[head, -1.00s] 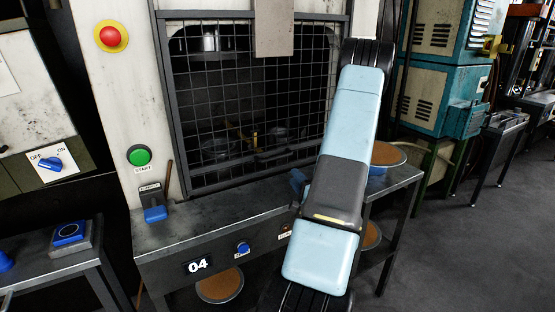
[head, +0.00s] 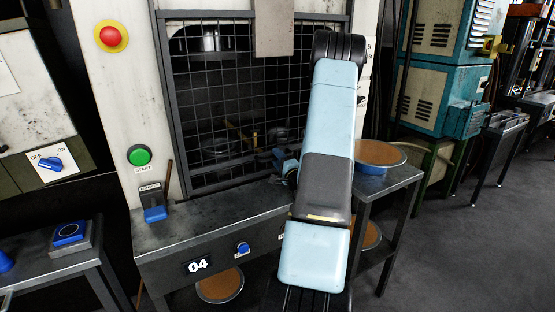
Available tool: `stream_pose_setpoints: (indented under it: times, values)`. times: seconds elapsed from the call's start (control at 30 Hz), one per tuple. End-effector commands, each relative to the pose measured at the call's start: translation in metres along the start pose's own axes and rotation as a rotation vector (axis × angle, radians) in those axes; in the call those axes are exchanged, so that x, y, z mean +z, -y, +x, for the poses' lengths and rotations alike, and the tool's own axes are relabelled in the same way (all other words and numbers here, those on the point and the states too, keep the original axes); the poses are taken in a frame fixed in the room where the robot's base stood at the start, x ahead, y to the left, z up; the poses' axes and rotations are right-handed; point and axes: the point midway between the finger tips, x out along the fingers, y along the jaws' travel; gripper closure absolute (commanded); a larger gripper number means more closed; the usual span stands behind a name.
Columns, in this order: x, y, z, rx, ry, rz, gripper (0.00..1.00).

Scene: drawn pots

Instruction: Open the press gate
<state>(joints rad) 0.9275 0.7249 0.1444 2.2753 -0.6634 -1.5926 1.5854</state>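The press gate (head: 230,184) is a dark metal frame with wire mesh. It is down in front of the press opening in the head view, and dark pots show through the mesh. My arm stands in front of its right side and hides that part. A small blue and dark end piece of my arm, around my gripper (head: 281,160), shows just left of the arm, near the gate's lower right part. The fingers cannot be made out, and I cannot tell whether they touch the gate.
A green start button (head: 139,155) and a red stop button (head: 111,36) are on the pale press column. A pan with brown contents (head: 380,153) rests on a side stand at the right. Floor is clear farther right.

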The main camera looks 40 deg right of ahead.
Motion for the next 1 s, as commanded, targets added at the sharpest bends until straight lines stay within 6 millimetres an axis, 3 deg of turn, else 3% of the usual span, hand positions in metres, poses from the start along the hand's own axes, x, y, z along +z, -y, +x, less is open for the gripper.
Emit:
stream_pose_setpoints:
  times: [0.3, 0.7, 1.0]
  values:
    - [-0.0002, 0.0002, 0.0017, 0.000, -0.001, 0.000, 0.64]
    - [-0.0003, -0.0004, 0.0013, 0.001, -0.001, 0.000, 1.00]
    - [-0.0002, -0.0012, 0.0008, 0.003, -0.001, 0.001, 1.00]
